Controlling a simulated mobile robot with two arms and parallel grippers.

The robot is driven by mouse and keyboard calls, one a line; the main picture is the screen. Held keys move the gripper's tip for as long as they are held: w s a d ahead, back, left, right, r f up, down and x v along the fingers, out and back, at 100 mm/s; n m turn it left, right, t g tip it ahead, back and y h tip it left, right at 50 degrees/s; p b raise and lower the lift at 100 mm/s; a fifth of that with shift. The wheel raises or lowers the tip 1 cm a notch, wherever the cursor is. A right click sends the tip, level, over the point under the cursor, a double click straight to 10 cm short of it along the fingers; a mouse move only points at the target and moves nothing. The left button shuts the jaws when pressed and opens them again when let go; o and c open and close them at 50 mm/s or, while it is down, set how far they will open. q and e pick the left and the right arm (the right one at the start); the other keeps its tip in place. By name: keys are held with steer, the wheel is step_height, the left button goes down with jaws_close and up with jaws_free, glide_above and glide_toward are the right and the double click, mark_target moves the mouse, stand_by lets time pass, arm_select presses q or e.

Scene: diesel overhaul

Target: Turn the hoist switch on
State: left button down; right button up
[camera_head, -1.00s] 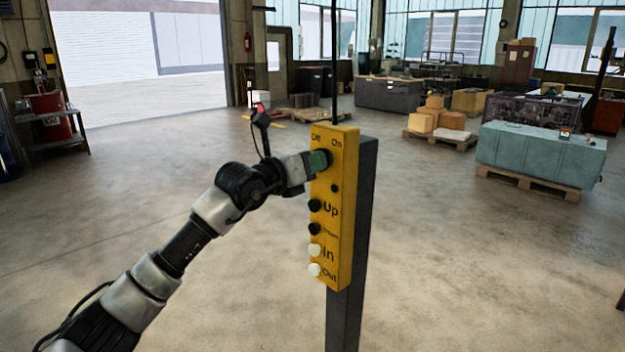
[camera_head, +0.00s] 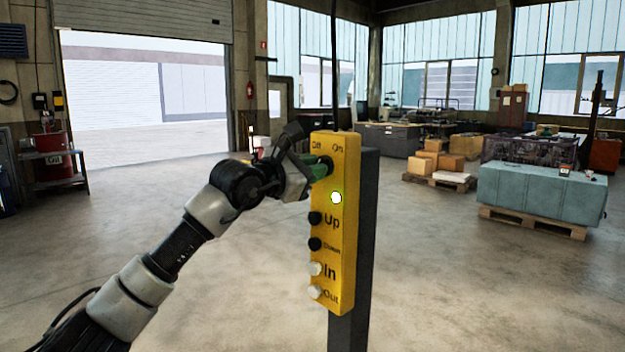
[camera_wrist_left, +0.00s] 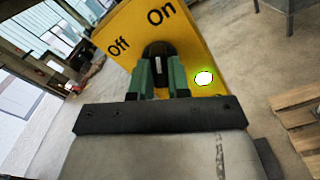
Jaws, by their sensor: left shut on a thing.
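The yellow hoist control box (camera_head: 345,250) stands on a dark post in the head view. Its top carries the labels Off and On. My left gripper (camera_head: 318,168) reaches it from the left, just under those labels. In the left wrist view, the green fingers of my left gripper (camera_wrist_left: 160,75) are shut on the black hoist switch knob (camera_wrist_left: 158,52). The knob's white mark shows between the fingers. A round indicator light (camera_head: 336,198) below the knob glows bright; it also shows in the left wrist view (camera_wrist_left: 204,78). My right gripper is not in view.
Black Up and Down buttons and pale In and Out buttons (camera_head: 316,269) line the box below the light. A teal crate on a pallet (camera_head: 530,215) and cardboard boxes (camera_head: 425,162) stand at the right, well back. The floor around the post is clear.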

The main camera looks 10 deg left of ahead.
arm_select(q)
steer(key=shift+f+m+b, duration=0.1)
steer(key=shift+m+b, duration=0.35)
steer(key=shift+m, duration=0.85)
steer(key=c, duration=1.1)
jaws_free()
steer(key=b+v, duration=0.3)
steer(key=v, duration=0.8)
steer(key=shift+b, duration=0.35)
